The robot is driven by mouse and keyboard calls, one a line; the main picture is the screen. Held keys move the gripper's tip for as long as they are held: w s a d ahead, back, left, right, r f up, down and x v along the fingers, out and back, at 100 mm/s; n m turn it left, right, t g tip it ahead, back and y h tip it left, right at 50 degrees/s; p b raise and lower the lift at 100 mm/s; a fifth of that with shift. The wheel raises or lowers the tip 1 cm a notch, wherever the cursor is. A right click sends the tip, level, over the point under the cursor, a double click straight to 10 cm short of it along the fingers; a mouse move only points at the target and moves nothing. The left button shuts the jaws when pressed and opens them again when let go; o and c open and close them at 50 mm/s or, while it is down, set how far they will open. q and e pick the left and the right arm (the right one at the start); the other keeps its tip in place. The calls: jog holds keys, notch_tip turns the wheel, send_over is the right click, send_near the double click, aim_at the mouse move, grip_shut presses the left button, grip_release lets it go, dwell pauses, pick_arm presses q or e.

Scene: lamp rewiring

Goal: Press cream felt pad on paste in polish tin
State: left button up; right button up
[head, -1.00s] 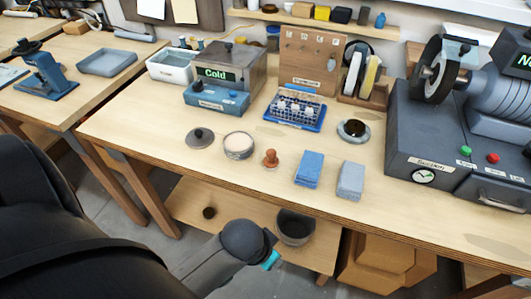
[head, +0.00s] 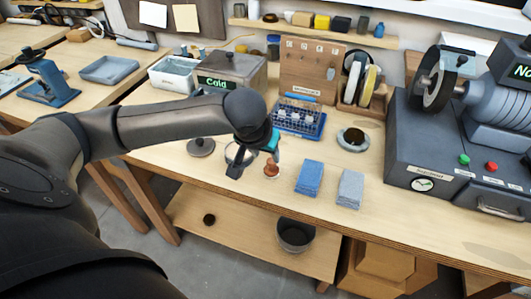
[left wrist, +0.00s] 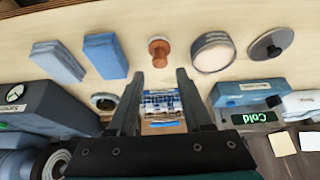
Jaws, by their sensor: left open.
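The felt pad (head: 271,171) has a turned orange-brown knob and a pale base. It stands upright on the workbench, and its knob shows in the left wrist view (left wrist: 159,48). The round polish tin (left wrist: 213,54) is open, with pale paste inside. In the head view, my left gripper partly hides the tin (head: 231,152). Its dark lid with a knob (head: 201,147) lies on the bench beside the tin. My left gripper (left wrist: 158,74) is open and empty above the bench, its fingers pointing towards the pad, apart from it. My right gripper is not in view.
A blue block (head: 309,178) and a grey-blue block (head: 349,188) lie right of the pad. Behind are a blue rack (head: 301,125), a small dark-filled dish (head: 353,139) and a box marked Cold (head: 232,78). A grinding machine (head: 425,150) stands at right. The bench front is clear.

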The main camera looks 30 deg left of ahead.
aim_at(270, 163)
pick_arm(q)
jog(key=shift+b+x, duration=2.5)
jog(key=shift+b, duration=0.65)
jog(key=shift+x, duration=1.45)
jog(key=shift+c, duration=0.2)
grip_shut()
notch_tip(270, 163, up, 5)
jog(key=p, duration=0.7)
jog(key=shift+d, duration=0.15)
